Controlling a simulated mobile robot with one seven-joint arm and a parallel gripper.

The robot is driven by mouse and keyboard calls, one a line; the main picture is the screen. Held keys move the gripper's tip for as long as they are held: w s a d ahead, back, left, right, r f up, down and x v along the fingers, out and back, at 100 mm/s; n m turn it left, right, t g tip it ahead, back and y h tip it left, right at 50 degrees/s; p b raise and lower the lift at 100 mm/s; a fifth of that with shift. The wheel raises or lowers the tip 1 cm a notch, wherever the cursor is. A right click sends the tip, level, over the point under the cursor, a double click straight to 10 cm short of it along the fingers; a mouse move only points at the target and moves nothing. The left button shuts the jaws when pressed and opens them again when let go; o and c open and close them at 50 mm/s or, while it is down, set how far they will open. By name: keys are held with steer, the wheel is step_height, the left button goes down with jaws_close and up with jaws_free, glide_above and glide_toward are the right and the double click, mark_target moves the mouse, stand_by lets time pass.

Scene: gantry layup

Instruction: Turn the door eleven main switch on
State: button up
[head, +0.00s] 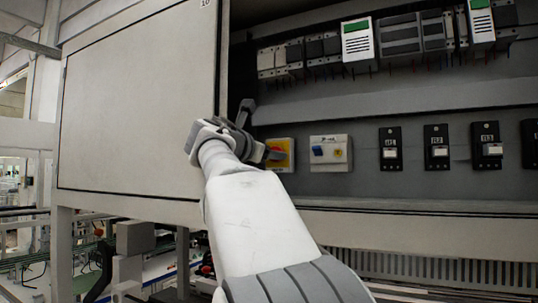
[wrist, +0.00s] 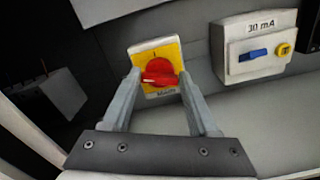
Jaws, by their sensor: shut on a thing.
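The main switch is a red rotary knob (wrist: 160,70) on a yellow plate (wrist: 168,50), mounted at the left inside an open cabinet. In the head view its yellow plate (head: 285,142) shows partly behind my gripper (head: 270,153). In the wrist view my gripper (wrist: 159,76) has one finger on each side of the knob and is shut on it. The knob's grip lies roughly level, slightly tilted, across the plate. The print on the plate is too small to read surely.
Right of the switch is a white 30 mA unit (wrist: 250,55) with a blue lever and yellow button. Several black breakers (head: 437,147) continue rightward. A closed grey door (head: 135,110), marked 10, stands left. A metal ledge (head: 420,206) runs below the panel.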

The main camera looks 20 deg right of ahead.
steer(key=m+b, duration=0.1)
steer(key=m, duration=0.3)
steer(key=m+b, duration=0.1)
steer(key=m, duration=0.4)
steer(key=m+b, duration=0.1)
steer(key=m, duration=0.3)
steer(key=shift+s+d+f+m+b, duration=0.1)
steer(key=shift+f+m+b, duration=0.15)
steer(key=shift+m+b, duration=0.15)
stand_by(0.3)
steer(key=o, duration=1.4)
steer(key=b+v, duration=0.5)
steer(key=v, duration=1.2)
steer(key=shift+s, duration=0.2)
